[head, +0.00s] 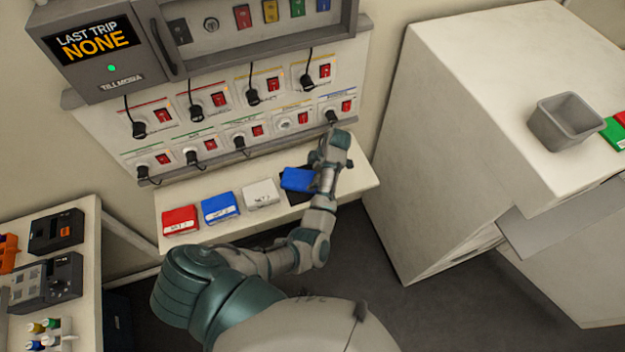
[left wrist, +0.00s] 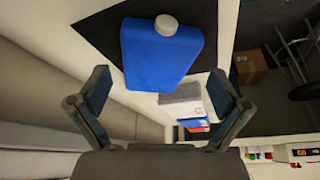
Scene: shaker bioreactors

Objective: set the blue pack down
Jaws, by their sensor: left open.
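The blue pack (head: 297,179) lies flat on a dark mat (head: 299,198) at the right part of the white shelf (head: 350,184). In the left wrist view the blue pack (left wrist: 158,58), with a round grey cap, is on the black mat (left wrist: 103,32). My left gripper (head: 331,155) is over the right end of the shelf and partly covers the pack's right side. In the left wrist view its fingers (left wrist: 158,82) are spread wide, with gaps to the pack on both sides. My right gripper is not in view.
A red pack (head: 180,220), another blue pack (head: 220,207) and a white pack (head: 261,194) lie in a row to the left. A panel of switches and plugged cables (head: 235,115) rises behind the shelf. A large white cabinet (head: 440,130) stands at right.

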